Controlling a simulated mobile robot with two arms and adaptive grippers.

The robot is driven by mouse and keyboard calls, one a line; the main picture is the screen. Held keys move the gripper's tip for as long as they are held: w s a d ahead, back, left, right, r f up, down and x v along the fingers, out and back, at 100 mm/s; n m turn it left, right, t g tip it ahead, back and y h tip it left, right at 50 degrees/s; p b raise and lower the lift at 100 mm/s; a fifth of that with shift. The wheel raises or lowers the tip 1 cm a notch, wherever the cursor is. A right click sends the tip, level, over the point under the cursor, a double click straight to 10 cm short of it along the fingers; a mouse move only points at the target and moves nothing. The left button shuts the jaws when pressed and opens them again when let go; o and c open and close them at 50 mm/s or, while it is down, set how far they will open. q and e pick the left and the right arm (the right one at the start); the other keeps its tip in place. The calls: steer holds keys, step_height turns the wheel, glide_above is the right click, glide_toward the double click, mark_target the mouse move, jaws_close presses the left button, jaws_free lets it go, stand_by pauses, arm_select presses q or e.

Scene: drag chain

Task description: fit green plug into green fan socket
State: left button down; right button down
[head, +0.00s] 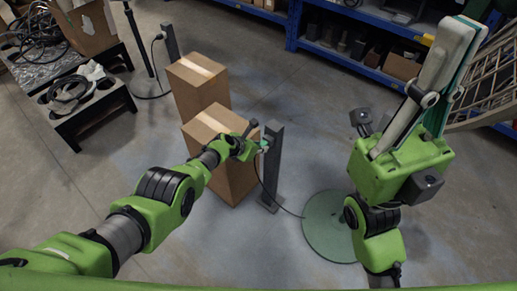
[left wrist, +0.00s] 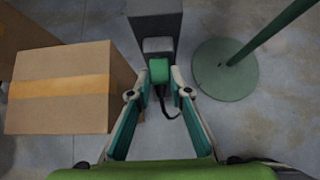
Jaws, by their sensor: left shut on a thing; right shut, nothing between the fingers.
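My left gripper (head: 259,146) is shut on the green plug (head: 264,144), beside the upper part of a dark grey post (head: 271,168). In the left wrist view the plug (left wrist: 158,70) sits between the fingertips (left wrist: 158,78). A light grey block (left wrist: 158,45) on the post is directly beyond the plug; whether the plug touches or enters it cannot be told. A black cable (left wrist: 167,104) hangs from the plug and runs towards the round green base (head: 325,232). My right gripper (head: 467,32) is shut and empty, raised at the right, far from the plug.
Two stacked-looking cardboard boxes (head: 197,85) stand left of the post, the nearer one (head: 234,181) close to my left arm. A green pole (left wrist: 272,32) rises from the green base. Another post (head: 171,43) stands farther back. Blue shelving (head: 345,62) lines the back. Floor right of the post is mostly clear.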

arm_select(q)
steer(key=shift+w+d+r, duration=0.1)
steer(key=shift+w, duration=0.05)
steer(key=c, duration=1.8)
jaws_free()
steer(key=shift+s+a+r, duration=0.2)
steer(key=shift+s+r, duration=0.1)
steer(key=shift+s, duration=0.05)
steer(key=s+a, duration=0.2)
steer(key=s, duration=0.1)
steer(key=s+a, duration=0.5)
steer(key=s, duration=0.1)
steer(key=shift+s+a, duration=0.2)
